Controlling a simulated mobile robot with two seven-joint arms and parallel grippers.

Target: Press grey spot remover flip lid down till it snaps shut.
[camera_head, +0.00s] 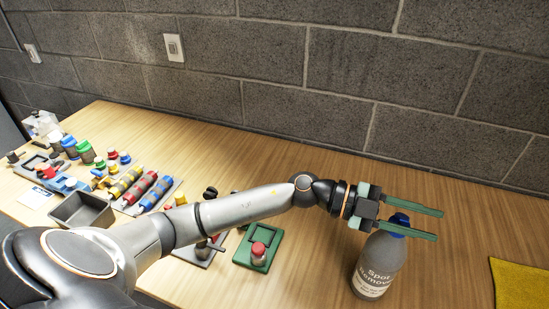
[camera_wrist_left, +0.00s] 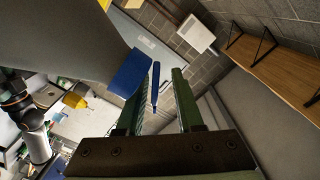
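The grey spot remover bottle (camera_head: 378,264) stands upright on the table at the right of the head view. Its blue cap (camera_head: 400,222) is at the top, partly hidden by my left gripper. In the left wrist view the grey bottle (camera_wrist_left: 60,32) fills the upper left, with its blue cap (camera_wrist_left: 129,75). A thin blue flip lid (camera_wrist_left: 148,46) stands raised, apart from the cap. My left gripper (camera_head: 426,224) is open, its green fingers at cap height. In the wrist view the gripper (camera_wrist_left: 167,75) has the lid beside its left finger; contact is unclear. My right gripper is not visible.
A green base with a red-topped part (camera_head: 258,252) stands left of the bottle. A grey bin (camera_head: 82,211) and several coloured parts fill the table's left. A yellow cloth (camera_head: 520,283) lies at the right edge. The brick wall (camera_head: 330,60) bounds the back.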

